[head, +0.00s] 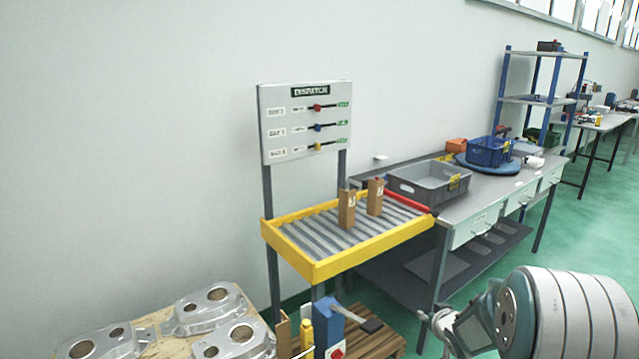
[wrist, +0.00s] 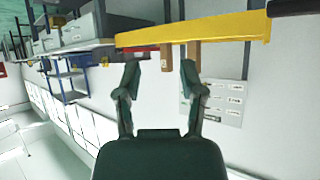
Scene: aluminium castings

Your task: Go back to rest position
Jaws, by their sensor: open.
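My gripper (wrist: 160,82) shows in the wrist view with its two dark fingers spread apart and nothing between them. In that view the scene appears upside down, with the yellow-edged roller stand (wrist: 225,30) beyond the fingertips. In the head view part of my arm shows at the lower right, but the fingertips cannot be made out there. Two brown cartons (head: 347,208) (head: 376,197) stand upright on the roller stand (head: 318,270), apart from my gripper. The dispatch board (head: 305,122) rises behind the stand.
Several aluminium castings (head: 207,307) lie on a wooden surface at the lower left. A workbench (head: 480,205) with a grey crate (head: 430,182) and a blue crate (head: 489,151) stands right of the stand. A blue shelf rack (head: 545,99) is behind. Green floor is clear at the right.

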